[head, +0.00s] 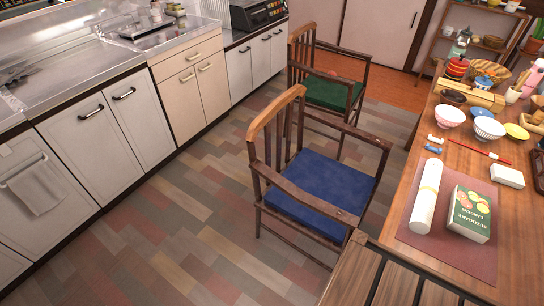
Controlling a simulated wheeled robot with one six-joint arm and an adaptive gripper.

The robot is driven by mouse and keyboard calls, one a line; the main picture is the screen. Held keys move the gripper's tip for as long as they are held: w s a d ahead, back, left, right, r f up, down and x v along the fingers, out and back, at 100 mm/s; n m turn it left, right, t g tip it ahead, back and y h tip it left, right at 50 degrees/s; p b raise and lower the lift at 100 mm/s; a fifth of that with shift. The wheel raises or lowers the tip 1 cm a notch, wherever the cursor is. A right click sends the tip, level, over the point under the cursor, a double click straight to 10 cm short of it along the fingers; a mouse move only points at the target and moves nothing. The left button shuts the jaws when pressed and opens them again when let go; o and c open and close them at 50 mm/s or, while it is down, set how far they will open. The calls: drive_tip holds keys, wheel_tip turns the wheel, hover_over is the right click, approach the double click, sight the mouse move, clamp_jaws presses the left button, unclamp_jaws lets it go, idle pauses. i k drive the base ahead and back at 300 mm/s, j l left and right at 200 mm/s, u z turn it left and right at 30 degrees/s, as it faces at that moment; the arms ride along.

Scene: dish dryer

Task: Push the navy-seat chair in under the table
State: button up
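The navy-seat chair (322,186) stands on the tiled floor in the middle of the head view. It has a dark wooden frame, a lighter top rail, a slatted back and armrests. Its back is to the left, towards the cabinets, and its seat front is to the right, towards the table. The wooden table (397,215) fills the right side. The chair appears to stand out from the table, with floor visible between its right armrest and the table edge at the far end. My gripper is not in view.
A green-seat chair (330,92) stands just behind the navy one. White cabinets (105,135) line the left. A slatted wooden piece (385,280) is at the bottom, close to the navy chair. Floor at left is clear.

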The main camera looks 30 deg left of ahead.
sight(324, 199)
drive_tip(key=k+j, duration=0.15)
drive_tip(key=j, duration=0.25)
drive_tip(key=k+j, duration=0.15)
drive_tip(key=j, duration=0.2)
drive_tip(key=k+j, duration=0.15)
drive_tip(key=j, duration=0.25)
drive_tip(key=k+j, duration=0.15)
drive_tip(key=j, duration=0.25)
drive_tip(key=i+j, duration=0.1)
drive_tip(key=j, duration=0.85)
drive_tip(key=i+j, duration=0.15)
drive_tip(key=j, duration=0.35)
drive_tip(key=i+j, duration=0.75)
drive_tip(key=i, duration=0.1)
